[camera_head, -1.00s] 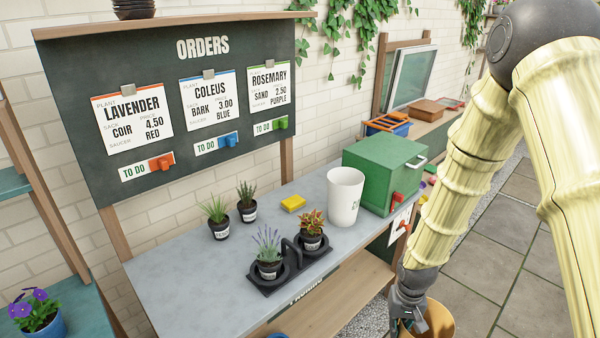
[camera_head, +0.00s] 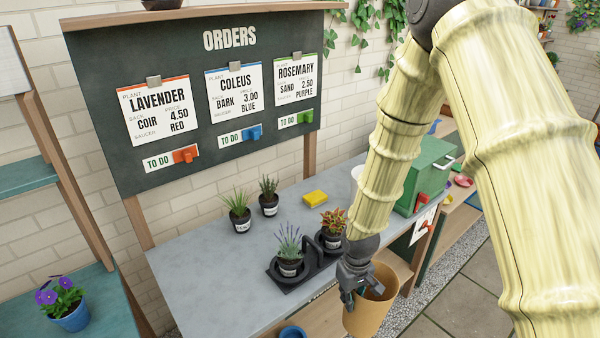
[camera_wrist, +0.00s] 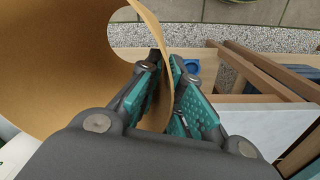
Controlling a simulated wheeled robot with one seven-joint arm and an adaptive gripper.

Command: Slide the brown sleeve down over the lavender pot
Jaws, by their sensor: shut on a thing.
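The brown sleeve (camera_head: 368,312) is an open tan cylinder. My gripper (camera_head: 352,290) is shut on its wall near the rim and holds it in front of the bench's front edge. In the wrist view, the teal finger pads of my gripper (camera_wrist: 168,95) pinch the curved wall of the sleeve (camera_wrist: 60,60). The lavender pot (camera_head: 290,267) is black with a white label and purple flowers. It stands upright in the left ring of a black two-pot carrier (camera_head: 289,285), left of and behind the sleeve. The sleeve and the pot are apart.
The coleus pot (camera_head: 331,243) stands in the carrier's right ring, close to my arm. A green box (camera_head: 428,165) is at the right. The bench's left part is clear.

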